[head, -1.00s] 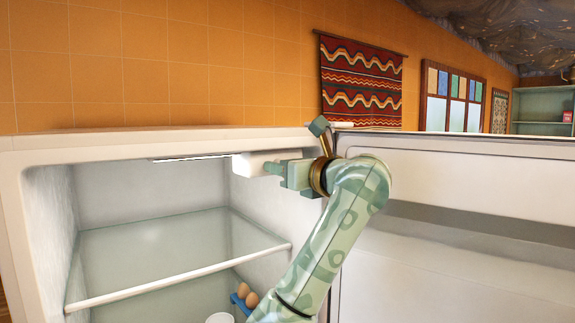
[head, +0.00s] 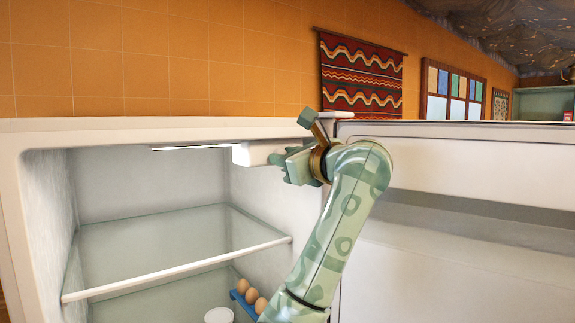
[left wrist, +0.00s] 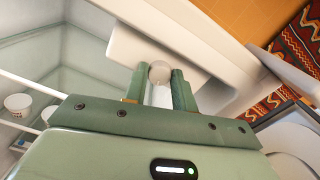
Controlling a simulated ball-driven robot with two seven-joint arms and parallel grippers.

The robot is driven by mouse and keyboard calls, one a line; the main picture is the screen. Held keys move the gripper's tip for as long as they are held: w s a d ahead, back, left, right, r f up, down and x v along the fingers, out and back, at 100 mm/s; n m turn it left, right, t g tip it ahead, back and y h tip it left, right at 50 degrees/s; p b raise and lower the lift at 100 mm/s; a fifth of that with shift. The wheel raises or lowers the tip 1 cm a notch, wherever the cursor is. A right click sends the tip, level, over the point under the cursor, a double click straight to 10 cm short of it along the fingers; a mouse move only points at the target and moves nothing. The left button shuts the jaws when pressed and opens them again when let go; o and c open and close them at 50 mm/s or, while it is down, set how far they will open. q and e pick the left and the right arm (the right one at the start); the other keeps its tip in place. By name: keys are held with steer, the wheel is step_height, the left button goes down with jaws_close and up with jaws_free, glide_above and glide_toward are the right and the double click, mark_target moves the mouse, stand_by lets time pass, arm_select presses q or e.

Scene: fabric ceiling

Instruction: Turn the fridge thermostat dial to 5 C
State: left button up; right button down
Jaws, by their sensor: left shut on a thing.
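The thermostat housing (head: 243,153) is a white box under the fridge ceiling at the right inner wall. My left gripper (head: 279,164) is at its right end in the head view. In the left wrist view, the fingers of my left gripper (left wrist: 159,86) are shut on a round, pale dial (left wrist: 160,72), one finger on each side. The housing (left wrist: 180,45) shows behind the dial there. I cannot read any scale or mark on the dial. My right gripper is not in view.
The fridge door (head: 455,210) stands open on the right. A glass shelf (head: 175,270) with a white front edge spans the inside below the housing. Eggs in a blue holder (head: 243,304) and a white round container (head: 218,315) are lower down. The space above the shelf is empty.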

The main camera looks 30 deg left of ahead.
arm_select(q)
steer(key=shift+f+n+b, duration=0.2)
steer(key=shift+n+b, duration=1.75)
steer(key=shift+n, duration=3.1)
steer(key=shift+f+n+b, duration=0.15)
steer(key=shift+n+b, duration=1.8)
steer(key=shift+n, duration=3.1)
steer(key=o, duration=1)
steer(key=shift+r, duration=0.1)
